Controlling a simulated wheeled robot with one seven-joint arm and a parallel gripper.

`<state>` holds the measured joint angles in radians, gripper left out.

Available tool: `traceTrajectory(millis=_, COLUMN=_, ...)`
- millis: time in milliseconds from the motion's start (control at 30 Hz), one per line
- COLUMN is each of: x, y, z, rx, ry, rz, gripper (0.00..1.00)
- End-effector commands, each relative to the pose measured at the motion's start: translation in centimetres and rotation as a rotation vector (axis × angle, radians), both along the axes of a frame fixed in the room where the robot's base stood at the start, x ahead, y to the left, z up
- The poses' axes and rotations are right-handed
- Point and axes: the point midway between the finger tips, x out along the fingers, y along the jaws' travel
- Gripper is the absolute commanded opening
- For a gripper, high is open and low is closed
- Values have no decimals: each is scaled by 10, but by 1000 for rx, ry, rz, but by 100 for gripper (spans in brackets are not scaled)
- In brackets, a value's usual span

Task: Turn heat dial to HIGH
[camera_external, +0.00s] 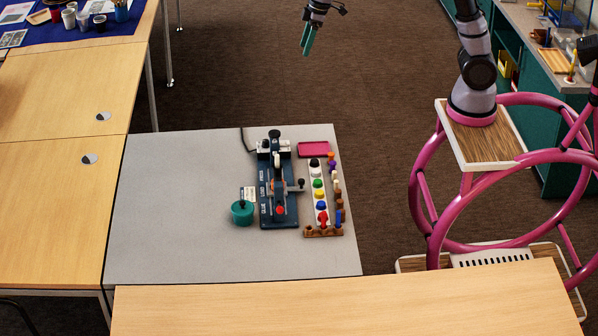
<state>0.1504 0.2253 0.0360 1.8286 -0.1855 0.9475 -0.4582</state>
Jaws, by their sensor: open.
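A dark blue press device (267,208) with white lettering stands on the grey table. It carries an upright black-topped lever, a red knob (280,211) and a side handle with a black ball. A teal round pot (242,214) with a dark top knob stands to its left, near a small white label (249,193). The heat dial is too small to pick out for sure, and its setting cannot be read. My gripper (307,42) is open and empty at the top of the picture, high up and well apart from the device. Its teal fingers point down.
A white strip with several coloured knobs (318,183) and a wooden rack (323,231) stand right of the device. A magenta tray (314,149) lies behind them. The left of the grey table (175,205) is clear. Wooden tables (55,215) adjoin it.

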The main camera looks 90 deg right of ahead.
Motion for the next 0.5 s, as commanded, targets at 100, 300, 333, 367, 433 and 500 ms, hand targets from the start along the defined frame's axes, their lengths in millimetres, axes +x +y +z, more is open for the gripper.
traceTrajectory(millis=100, x=41, y=-22, z=-50, rx=-23, ry=58, rz=56, gripper=67)
traceTrajectory(millis=300, x=94, y=-58, z=-144, rx=-55, ry=144, rz=163, gripper=67)
traceTrajectory(millis=333, x=100, y=-63, z=-159, rx=-57, ry=156, rz=177, gripper=67)
traceTrajectory(millis=367, x=106, y=-69, z=-175, rx=-59, ry=168, rz=193, gripper=67)
traceTrajectory(millis=433, x=116, y=-80, z=-212, rx=-65, ry=197, rz=230, gripper=67)
traceTrajectory(millis=500, x=123, y=-91, z=-247, rx=-67, ry=221, rz=261, gripper=67)
